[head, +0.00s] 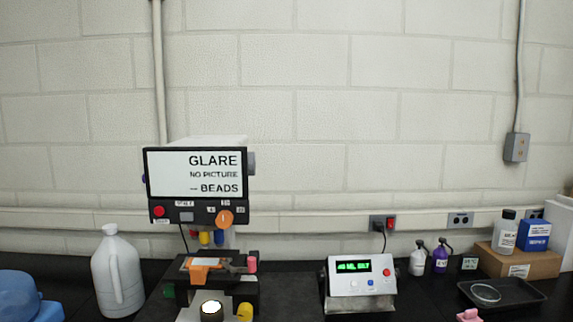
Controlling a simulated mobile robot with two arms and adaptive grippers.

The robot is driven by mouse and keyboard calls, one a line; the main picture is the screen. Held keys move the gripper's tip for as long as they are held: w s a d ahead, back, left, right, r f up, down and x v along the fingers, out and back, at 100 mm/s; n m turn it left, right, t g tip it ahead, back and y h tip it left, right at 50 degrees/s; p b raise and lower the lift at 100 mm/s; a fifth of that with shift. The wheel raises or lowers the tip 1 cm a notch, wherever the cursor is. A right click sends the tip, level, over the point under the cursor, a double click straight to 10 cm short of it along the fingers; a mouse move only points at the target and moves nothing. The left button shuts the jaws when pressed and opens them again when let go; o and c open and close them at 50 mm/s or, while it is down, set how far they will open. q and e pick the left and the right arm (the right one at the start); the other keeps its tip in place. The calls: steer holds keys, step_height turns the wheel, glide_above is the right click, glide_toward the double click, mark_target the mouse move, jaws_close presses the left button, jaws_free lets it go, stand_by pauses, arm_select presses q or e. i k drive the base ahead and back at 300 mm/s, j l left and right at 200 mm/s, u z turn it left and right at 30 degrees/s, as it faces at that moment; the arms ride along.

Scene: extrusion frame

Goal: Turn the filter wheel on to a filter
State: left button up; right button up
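A bench microscope-like instrument with a screen (195,175) stands left of centre in the head view. The screen reads "GLARE NO PICTURE — BEADS". Below it, the front panel has a red button (159,211), small labels and a round orange knob (224,218). Coloured barrels, including a yellow one (204,238), hang under the head above a dark stage holding an orange piece (201,268). A bright round lamp (211,308) sits below. I cannot tell for sure which part is the filter wheel. Neither gripper is in view.
A white jug (118,271) stands left of the instrument, with a blue object (25,296) at the far left. A box with a green display (360,275) stands to the right. Bottles, a cardboard box (517,260) and a black tray (525,292) fill the right. Dark bench (290,280) lies clear between.

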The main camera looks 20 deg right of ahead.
mark_target(252, 156)
steer(key=l+z, duration=0.1)
steer(key=l, duration=0.5)
steer(key=l+z, duration=0.1)
steer(key=l, duration=0.5)
steer(key=i+l+z, duration=0.1)
steer(key=l, duration=0.45)
steer(key=i+l, duration=0.15)
steer(key=l, duration=0.45)
steer(key=k+z, duration=0.05)
